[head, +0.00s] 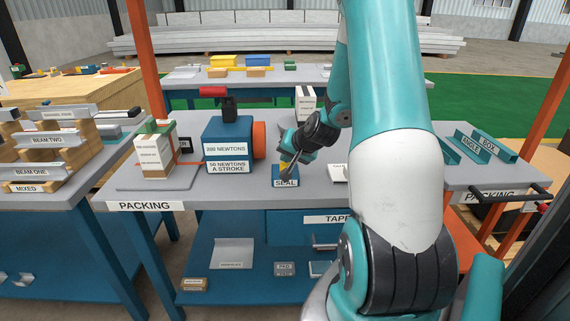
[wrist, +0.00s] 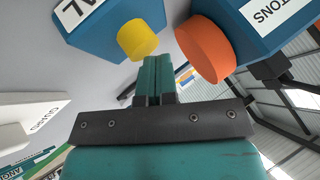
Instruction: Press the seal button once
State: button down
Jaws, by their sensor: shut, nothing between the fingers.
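The seal box (head: 286,183) is a small blue block labelled SEAL near the front edge of the packing table. Its yellow button (head: 285,157) is partly hidden by my gripper in the head view. In the wrist view the round yellow button (wrist: 137,39) stands out from the blue seal box (wrist: 98,22), whole and in clear sight. My gripper (wrist: 154,60) is shut and empty, its teal fingertips just beside the button's edge in the picture. I cannot tell whether they touch it.
The blue newtons box (head: 228,140) with an orange knob (head: 259,140) stands left of the seal box; the knob (wrist: 204,49) looms close right of my fingers in the wrist view. A white labelled block (head: 338,173) lies to the right. A white carton stack (head: 155,155) stands at left.

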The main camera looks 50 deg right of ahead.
aim_at(287, 164)
jog(key=shift+f, duration=0.3)
dwell(0.5)
jog(key=shift+r+p, duration=0.8)
jog(key=shift+r, duration=0.45)
notch_tip(287, 164, up, 5)
jog(key=p, duration=0.4)
dwell(0.5)
